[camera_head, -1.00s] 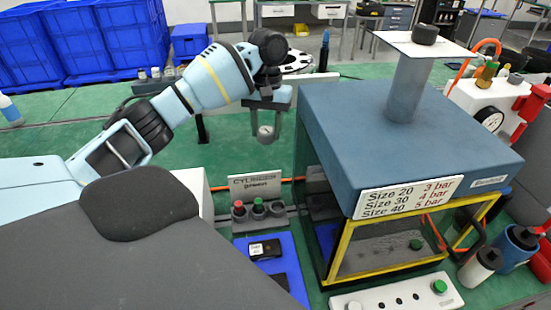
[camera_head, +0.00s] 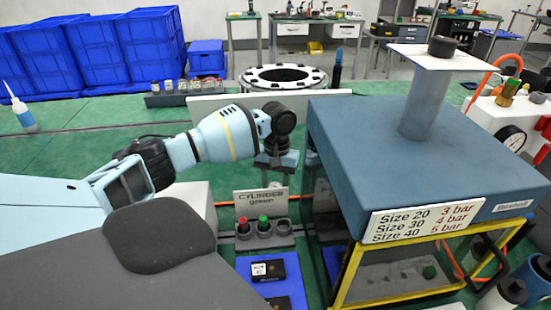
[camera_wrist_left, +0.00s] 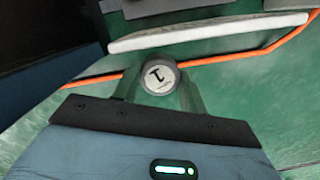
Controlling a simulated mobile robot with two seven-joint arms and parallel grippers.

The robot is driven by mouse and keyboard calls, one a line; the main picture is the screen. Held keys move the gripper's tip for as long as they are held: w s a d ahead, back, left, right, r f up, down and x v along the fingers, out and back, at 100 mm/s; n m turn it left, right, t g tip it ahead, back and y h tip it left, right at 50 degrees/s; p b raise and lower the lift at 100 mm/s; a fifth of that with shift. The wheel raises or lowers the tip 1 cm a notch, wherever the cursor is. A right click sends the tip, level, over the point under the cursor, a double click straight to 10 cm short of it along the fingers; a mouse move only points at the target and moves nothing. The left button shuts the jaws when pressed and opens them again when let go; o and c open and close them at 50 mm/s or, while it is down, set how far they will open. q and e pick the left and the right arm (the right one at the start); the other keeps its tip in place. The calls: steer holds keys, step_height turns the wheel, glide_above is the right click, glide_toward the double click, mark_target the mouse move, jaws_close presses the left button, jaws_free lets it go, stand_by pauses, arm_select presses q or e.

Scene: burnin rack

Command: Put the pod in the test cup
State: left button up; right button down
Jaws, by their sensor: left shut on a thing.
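My left gripper (camera_head: 275,178) is shut on a small round pod, whose pale face with a dark mark shows between the fingers in the left wrist view (camera_wrist_left: 159,74). The sign partly hides the fingertips and pod. I cannot tell which thing is the test cup. My right gripper is not in view.
The blue-topped box (camera_head: 425,150) with a yellow frame stands close on the right. A blue mat (camera_head: 290,285) with dark cases lies in front of the holder. An orange hose (camera_wrist_left: 215,58) and a white panel (camera_wrist_left: 210,32) show in the wrist view.

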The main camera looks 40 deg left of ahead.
mark_target(275, 185)
arm_select(q)
steer(key=shift+f, duration=1.85)
steer(key=shift+f, duration=0.15)
steer(key=o, duration=0.9)
steer(key=shift+o, duration=0.2)
steer(key=shift+o, duration=0.3)
steer(key=r, duration=0.4)
steer(key=w+r, duration=0.1)
steer(key=r, duration=0.7)
steer(key=shift+w+a+r, duration=0.1)
steer(key=shift+w+a, duration=0.2)
steer(key=shift+a, duration=0.1)
